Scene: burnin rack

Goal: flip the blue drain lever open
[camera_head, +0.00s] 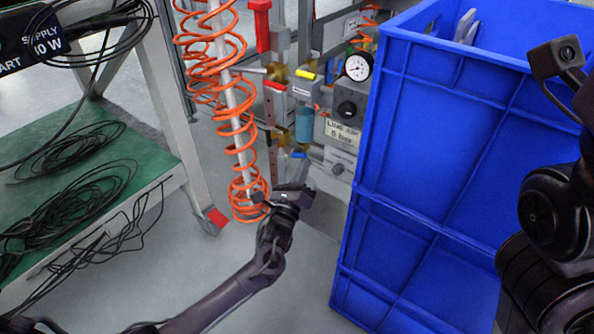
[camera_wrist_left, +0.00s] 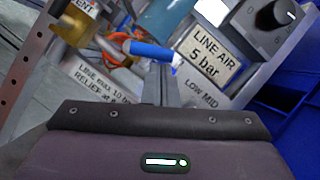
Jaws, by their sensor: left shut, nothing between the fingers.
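The blue drain lever (camera_wrist_left: 150,50) shows in the left wrist view as a short blue bar, tilted slightly in the picture, left of the "LINE AIR 5 bar" label (camera_wrist_left: 211,58). My left gripper (camera_wrist_left: 160,78) is shut and empty, its fingers pointing at the panel just below the lever's right end. Whether they touch the lever I cannot tell. In the head view my left gripper (camera_head: 296,168) is in front of the lower part of the air panel and hides part of it, so the lever is not clear there. My right arm shows at the right edge, but its fingers do not.
A tall blue crate (camera_head: 430,150) stands close on the right of the panel. An orange coiled hose (camera_head: 240,130) hangs left of my left gripper. A gauge (camera_head: 357,67) and a red handle (camera_head: 262,25) are higher up. A green-topped bench (camera_head: 130,160) with cables is at left.

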